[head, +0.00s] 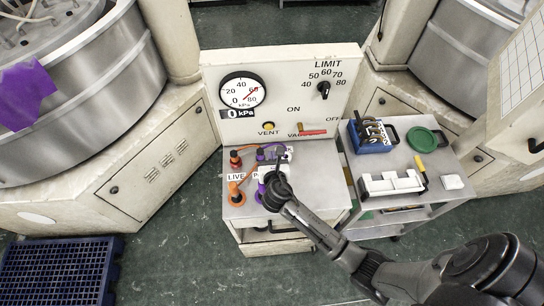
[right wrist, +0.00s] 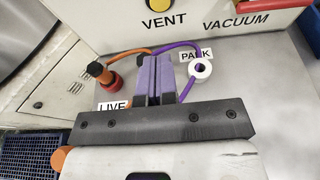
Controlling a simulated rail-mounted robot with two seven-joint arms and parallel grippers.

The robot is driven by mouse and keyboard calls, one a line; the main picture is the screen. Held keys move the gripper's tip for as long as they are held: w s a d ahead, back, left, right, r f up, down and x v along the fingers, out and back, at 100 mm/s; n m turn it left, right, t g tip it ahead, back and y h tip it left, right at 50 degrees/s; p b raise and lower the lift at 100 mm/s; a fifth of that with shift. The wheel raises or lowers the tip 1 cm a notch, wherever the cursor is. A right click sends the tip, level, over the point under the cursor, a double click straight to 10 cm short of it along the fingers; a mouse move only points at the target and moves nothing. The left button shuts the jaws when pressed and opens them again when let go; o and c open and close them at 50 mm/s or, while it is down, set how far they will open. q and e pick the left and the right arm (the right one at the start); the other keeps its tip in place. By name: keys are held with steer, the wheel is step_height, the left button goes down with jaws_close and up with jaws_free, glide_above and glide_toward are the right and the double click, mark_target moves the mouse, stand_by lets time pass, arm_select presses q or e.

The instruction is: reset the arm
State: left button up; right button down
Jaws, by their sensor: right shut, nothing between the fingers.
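My right arm reaches in from the lower right of the head view. Its gripper (head: 272,172) is over the small grey bench top (head: 305,185), near the hose fittings. In the right wrist view the fingers (right wrist: 160,80) are shut with nothing between them, and they point at the bench between the LIVE label (right wrist: 112,105) and the PARK label (right wrist: 195,55). I cannot tell whether the fingertips touch a hose. In the head view the gripper partly hides the PARK label. My left gripper is in neither view.
An orange fitting with a red ring (right wrist: 98,70) and a white ring (right wrist: 200,70) stand close to the fingers, with orange and purple hoses. Behind rises a panel (head: 285,100) with gauge, knob and red lever (head: 312,133). A cart (head: 405,160) stands right. Green floor (head: 190,255) is clear in front.

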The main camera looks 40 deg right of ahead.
stand_by(0.5)
steer(key=s+a+m+g+y, duration=0.3)
steer(key=s+m, duration=0.6)
steer(key=s, duration=0.1)
steer(key=s+a+m+g+y, duration=0.3)
steer(key=s+m, duration=0.6)
steer(key=s, duration=0.1)
steer(key=s+a+m+g+y, duration=0.2)
steer(key=s+a+m+y, duration=0.1)
steer(key=s+m, duration=0.65)
step_height(320, 180, up, 15)
steer(key=p, duration=1.4)
steer(key=shift+s+p, duration=0.15)
steer(key=shift+p, duration=0.15)
steer(key=shift+f+n, duration=0.1)
steer(key=shift+n, duration=0.15)
